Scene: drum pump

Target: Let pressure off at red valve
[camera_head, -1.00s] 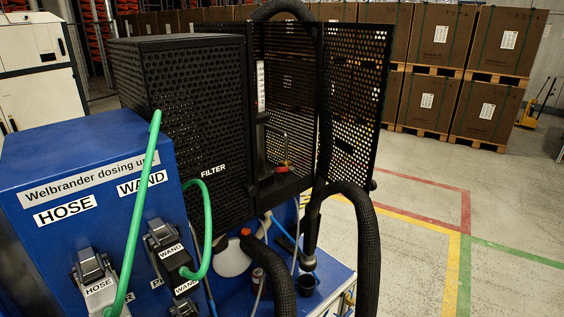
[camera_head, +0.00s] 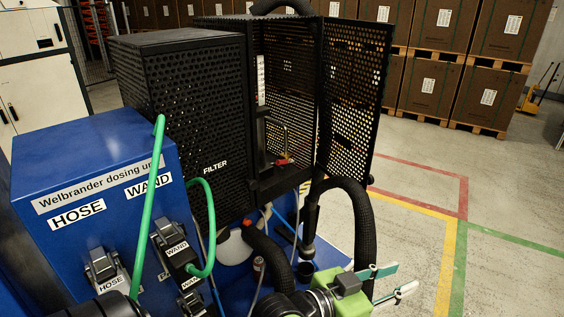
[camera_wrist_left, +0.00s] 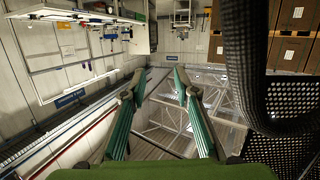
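The red valve (camera_head: 284,162) is a small red handle at the foot of a thin pipe, inside the open black mesh cage (camera_head: 350,90) beside the filter box (camera_head: 180,110). My left gripper (camera_head: 398,281) is at the lower right in the head view, below and to the right of the valve and clear of it. Its two teal-padded fingers are apart with nothing between them, as the left wrist view (camera_wrist_left: 155,88) also shows. The valve cannot be made out in the wrist view. My right gripper is out of view.
A thick black hose (camera_head: 362,215) hangs between my left gripper and the cage; it also fills the right of the wrist view (camera_wrist_left: 250,70). Green hoses (camera_head: 204,225) loop at the blue dosing unit (camera_head: 85,165). Open floor (camera_head: 510,220) lies right, with stacked boxes (camera_head: 495,35) behind.

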